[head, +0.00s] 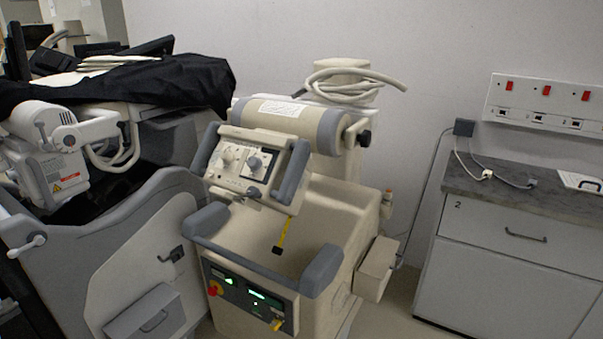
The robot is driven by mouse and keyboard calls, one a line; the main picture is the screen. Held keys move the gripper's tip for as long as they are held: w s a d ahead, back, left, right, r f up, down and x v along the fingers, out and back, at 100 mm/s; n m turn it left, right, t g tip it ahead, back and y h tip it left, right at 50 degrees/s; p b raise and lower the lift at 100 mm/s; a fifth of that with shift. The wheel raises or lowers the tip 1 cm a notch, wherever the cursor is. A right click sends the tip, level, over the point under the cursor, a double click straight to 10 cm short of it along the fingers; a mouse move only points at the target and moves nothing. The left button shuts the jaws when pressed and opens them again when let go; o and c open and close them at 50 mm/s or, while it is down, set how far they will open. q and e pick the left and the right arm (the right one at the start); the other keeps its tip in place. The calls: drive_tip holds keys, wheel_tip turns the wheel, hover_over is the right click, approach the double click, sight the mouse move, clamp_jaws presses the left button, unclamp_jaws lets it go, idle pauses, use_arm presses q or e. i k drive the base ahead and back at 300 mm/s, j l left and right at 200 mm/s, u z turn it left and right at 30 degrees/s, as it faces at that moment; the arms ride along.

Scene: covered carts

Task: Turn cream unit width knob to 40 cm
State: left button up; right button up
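The cream unit (330,215) stands in the middle of the head view, with grey bumpers and a tilted control head near its top. On the face of that head are a pale round knob (228,156) and a dark-centred knob (255,163), side by side. Their markings are too small to read, so I cannot tell which one is the width knob or what value it points at. A yellow tape (284,232) hangs below the head. Neither of my grippers shows in this view.
A grey cart (125,240) partly under a black cover (190,82) stands close on the left. On the right is a counter (510,190) with drawers, with sockets above it. A red knob (214,290) and lit green displays (257,295) are on the unit's lower front.

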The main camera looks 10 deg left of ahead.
sight(227, 156)
drive_tip(key=i+j+u, duration=0.1)
drive_tip(key=u, duration=0.3)
drive_tip(key=i+j+u, duration=0.15)
drive_tip(key=u, duration=0.25)
drive_tip(key=i+j+u, duration=0.1)
drive_tip(key=u, duration=0.3)
drive_tip(key=i+u, duration=0.2)
drive_tip(key=u, duration=0.2)
